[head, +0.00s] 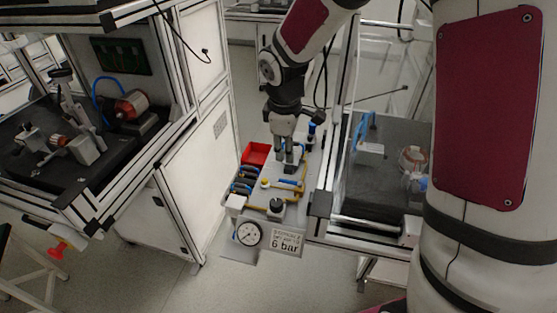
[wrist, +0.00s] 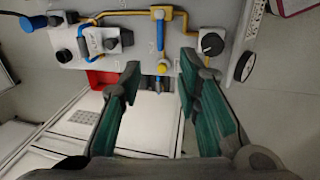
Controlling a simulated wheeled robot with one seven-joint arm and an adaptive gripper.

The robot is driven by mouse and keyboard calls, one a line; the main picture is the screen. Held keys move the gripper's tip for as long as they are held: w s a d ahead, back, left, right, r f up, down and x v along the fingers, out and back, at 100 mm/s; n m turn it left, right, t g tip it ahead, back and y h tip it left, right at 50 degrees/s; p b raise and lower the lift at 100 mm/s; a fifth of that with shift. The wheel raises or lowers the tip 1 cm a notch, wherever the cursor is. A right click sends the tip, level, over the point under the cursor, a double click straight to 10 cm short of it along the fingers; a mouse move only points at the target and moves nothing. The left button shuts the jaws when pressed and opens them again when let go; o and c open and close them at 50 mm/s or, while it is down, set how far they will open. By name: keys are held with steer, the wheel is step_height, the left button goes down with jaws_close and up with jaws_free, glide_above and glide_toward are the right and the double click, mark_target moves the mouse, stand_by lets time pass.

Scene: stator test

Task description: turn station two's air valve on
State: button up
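A blue lever handle (wrist: 160,36) sits on a yellow pipe (wrist: 181,20) in the wrist view. It points straight down the picture, across the pipe's upper run. In the head view the yellow pipe (head: 297,186) shows on the grey panel just below my gripper (head: 290,168). In the wrist view my gripper (wrist: 160,64) is open, with green-padded fingers wide apart and nothing between them. The handle lies beyond the gap between the fingertips, and I see no contact. A sign (head: 286,244) reading "6 bar" hangs at the panel's front; its small text is unclear.
A black knob (wrist: 212,43) and a round gauge (wrist: 244,66) lie right of the fingers. A yellow button (wrist: 162,69) is near the lever. A red bin (head: 258,152) sits beside the panel. A white cabinet (head: 185,180) stands left; a framed bench (head: 385,205) stands right.

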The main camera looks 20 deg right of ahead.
mark_target(288, 181)
steer(key=f, duration=0.4)
steer(key=w+f+b, duration=0.1)
steer(key=f, duration=0.4)
steer(key=w+d+f+b, duration=0.1)
steer(key=f, duration=0.4)
steer(key=shift+w+d, duration=0.1)
steer(key=shift+w, duration=0.15)
jaws_close()
